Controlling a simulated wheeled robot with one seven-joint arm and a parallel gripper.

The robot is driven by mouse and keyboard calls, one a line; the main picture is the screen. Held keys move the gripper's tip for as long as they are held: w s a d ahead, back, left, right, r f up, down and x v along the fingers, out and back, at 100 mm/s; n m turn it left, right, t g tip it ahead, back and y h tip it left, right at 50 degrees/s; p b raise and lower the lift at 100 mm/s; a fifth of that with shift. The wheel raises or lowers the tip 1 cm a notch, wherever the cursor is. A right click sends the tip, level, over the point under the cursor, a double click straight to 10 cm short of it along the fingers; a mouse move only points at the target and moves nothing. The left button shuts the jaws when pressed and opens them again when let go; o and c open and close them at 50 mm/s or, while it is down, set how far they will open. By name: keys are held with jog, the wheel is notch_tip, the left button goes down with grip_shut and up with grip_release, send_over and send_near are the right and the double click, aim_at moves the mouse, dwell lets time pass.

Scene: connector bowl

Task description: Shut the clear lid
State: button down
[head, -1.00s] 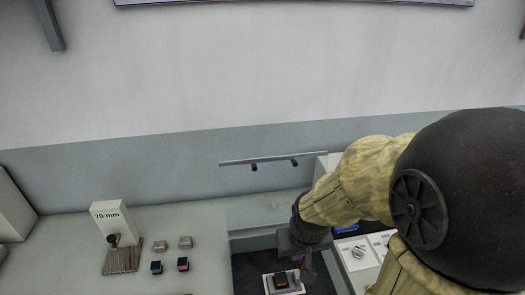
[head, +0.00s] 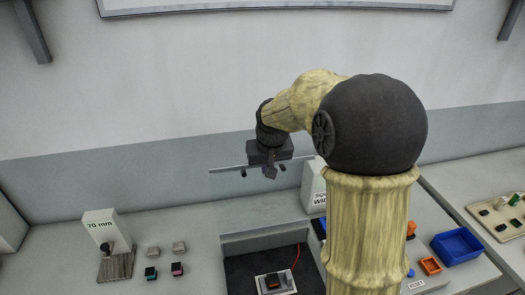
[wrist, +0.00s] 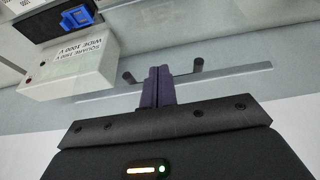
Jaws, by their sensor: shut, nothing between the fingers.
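The clear lid stands raised at the back of the recessed bay; its clear pane is hard to make out. Its thin grey edge bar (head: 225,170) with two dark knobs runs across the head view, partly behind my gripper. The bar also crosses the wrist view (wrist: 240,75). My gripper (head: 269,171) is shut and empty. In the wrist view its fingertips (wrist: 160,71) lie between the two knobs, overlapping the bar; I cannot tell whether they touch it.
The recessed bay (head: 240,268) holds a white fixture (head: 287,279) with a dark and red part, and a red wire. A block marked 70 mm (head: 102,228) and several small connectors stand left. A white labelled box (head: 313,188) and blue bin (head: 458,246) are right.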

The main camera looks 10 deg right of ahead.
jog(key=w+r+t, duration=0.1)
jog(key=w+r, duration=0.5)
jog(key=w, duration=0.3)
jog(key=shift+w+d, duration=0.15)
jog(key=shift+d, duration=0.25)
jog(key=p+x, duration=0.4)
jog(key=x, duration=0.6)
jog(key=s+p, duration=0.1)
jog(key=s, duration=0.1)
jog(key=s+p, duration=0.1)
jog(key=s, duration=0.1)
jog(key=shift+f, duration=0.2)
jog(key=shift+w, duration=0.1)
